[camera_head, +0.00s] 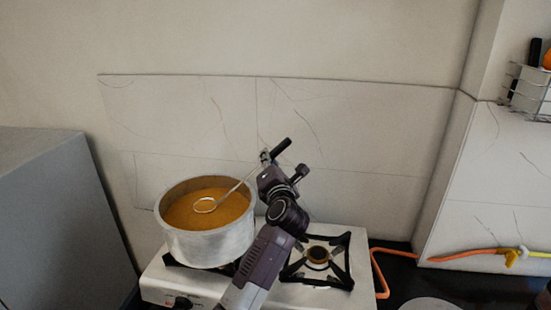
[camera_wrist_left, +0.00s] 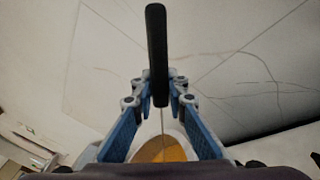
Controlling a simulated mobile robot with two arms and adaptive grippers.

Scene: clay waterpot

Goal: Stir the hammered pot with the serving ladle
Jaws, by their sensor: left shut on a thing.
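The hammered pot (camera_head: 206,245) is silver and stands on the left burner of the stove, holding an orange-brown liquid (camera_head: 178,212). The serving ladle (camera_head: 233,190) has a black handle and a thin metal shaft. Its round bowl (camera_head: 205,204) lies at the liquid's surface inside the pot. My left gripper (camera_head: 268,158) is up and to the right of the pot, shut on the ladle near its handle. In the left wrist view the black handle (camera_wrist_left: 157,50) rises between the blue fingers, with the liquid (camera_wrist_left: 162,150) below. My right gripper is not in view.
The white stove (camera_head: 300,297) has an empty right burner (camera_head: 318,255). A grey box-like surface (camera_head: 55,215) stands at the left. An orange hose (camera_head: 378,272) runs at the right. A wire rack (camera_head: 530,90) hangs on the right wall. A tiled wall is close behind.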

